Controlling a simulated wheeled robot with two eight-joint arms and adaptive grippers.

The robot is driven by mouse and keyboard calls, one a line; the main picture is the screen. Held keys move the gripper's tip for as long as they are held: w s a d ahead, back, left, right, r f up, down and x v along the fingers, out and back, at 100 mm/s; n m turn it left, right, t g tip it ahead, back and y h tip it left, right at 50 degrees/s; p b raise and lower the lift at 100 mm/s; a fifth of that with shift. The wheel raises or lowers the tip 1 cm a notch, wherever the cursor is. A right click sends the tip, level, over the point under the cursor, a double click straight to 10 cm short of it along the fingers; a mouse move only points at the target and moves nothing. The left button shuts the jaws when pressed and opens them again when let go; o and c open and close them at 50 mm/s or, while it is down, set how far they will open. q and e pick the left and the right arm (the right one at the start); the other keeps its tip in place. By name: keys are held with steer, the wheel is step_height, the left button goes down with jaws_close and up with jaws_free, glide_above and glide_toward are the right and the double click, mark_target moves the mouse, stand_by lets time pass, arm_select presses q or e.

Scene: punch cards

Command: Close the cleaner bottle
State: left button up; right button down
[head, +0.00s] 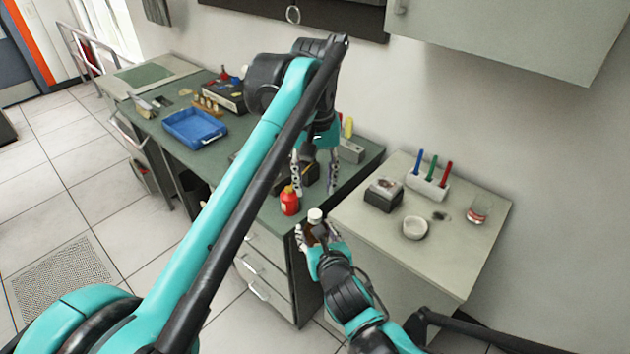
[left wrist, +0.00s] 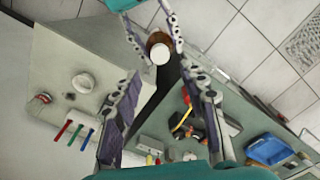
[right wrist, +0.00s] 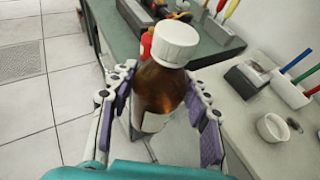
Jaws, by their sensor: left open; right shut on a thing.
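The cleaner bottle (right wrist: 160,88) is brown glass with a pale label and a white cap (right wrist: 175,43) on its neck. Whether the cap is tight cannot be told. My right gripper (head: 316,236) is shut around the bottle's body and holds it roughly upright, beside the green bench's front corner. My left gripper (head: 315,180) is open and empty, fingers down, above and behind the bottle in the head view. In the left wrist view the white cap (left wrist: 160,54) shows beyond the left fingers, apart from them.
A red bottle (head: 289,201) stands near the green bench's corner, close to both grippers. A blue tray (head: 195,128) lies farther left. The pale side table (head: 450,252) holds a white bowl (head: 415,228), a dark box (head: 383,194) and a rack of coloured markers (head: 428,184).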

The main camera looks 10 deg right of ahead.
mark_target(315, 214)
arm_select(q)
step_height(315, 214, down, 8)
steer(key=shift+f, duration=0.1)
stand_by(0.4)
jaws_close()
steer(key=shift+o, duration=0.7)
jaws_free()
